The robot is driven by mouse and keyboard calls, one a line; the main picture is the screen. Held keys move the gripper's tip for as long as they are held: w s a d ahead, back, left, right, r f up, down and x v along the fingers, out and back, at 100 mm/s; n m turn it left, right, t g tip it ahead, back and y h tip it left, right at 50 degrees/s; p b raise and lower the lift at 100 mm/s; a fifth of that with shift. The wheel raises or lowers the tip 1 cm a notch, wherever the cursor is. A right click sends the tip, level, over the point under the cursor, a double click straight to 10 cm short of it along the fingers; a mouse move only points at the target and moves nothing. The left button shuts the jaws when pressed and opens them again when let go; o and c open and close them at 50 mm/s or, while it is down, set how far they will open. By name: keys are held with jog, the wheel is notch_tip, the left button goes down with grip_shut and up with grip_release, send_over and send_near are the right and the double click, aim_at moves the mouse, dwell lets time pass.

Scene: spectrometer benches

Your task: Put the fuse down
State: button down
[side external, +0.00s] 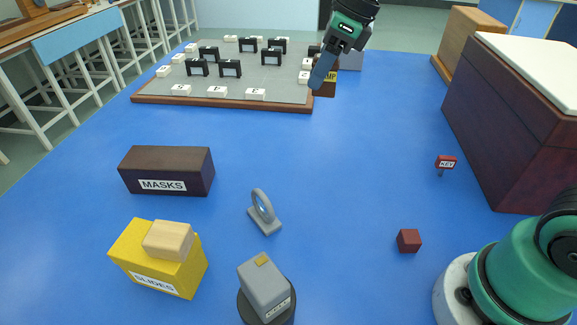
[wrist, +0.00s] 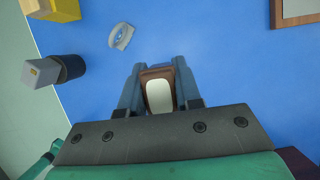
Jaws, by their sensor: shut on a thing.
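My gripper (side external: 321,78) is raised near the front right corner of the grey board in the side external view. In the wrist view the brown block, with a pale face (wrist: 159,96), sits between the two fingers of my gripper (wrist: 157,88). The block appears to hang above the blue table. No label reading "fuse" is legible, so I cannot confirm that this block is the fuse.
The brown-edged board (side external: 222,103) carries black frames and white tiles. A MASKS box (side external: 165,168), yellow SLIDES box (side external: 190,275), lens stand (side external: 265,214), grey device (side external: 262,286), dark red cube (side external: 408,241) and KEY tag (side external: 446,162) stand around. The blue middle is clear.

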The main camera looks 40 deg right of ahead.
jog(key=s+a+n+g, duration=0.3)
jog(key=s+n, duration=0.5)
jog(key=n, duration=0.1)
jog(key=s+a+n+g, duration=0.3)
jog(key=s+a+n, duration=0.1)
jog(key=s+n, duration=0.45)
jog(key=shift+n, duration=0.45)
jog(key=f, duration=1.9)
jog(key=shift+w+d+f, duration=0.2)
jog(key=shift+w+f, duration=0.05)
jog(key=c, duration=0.6)
grip_release()
jog(key=shift+r, duration=0.1)
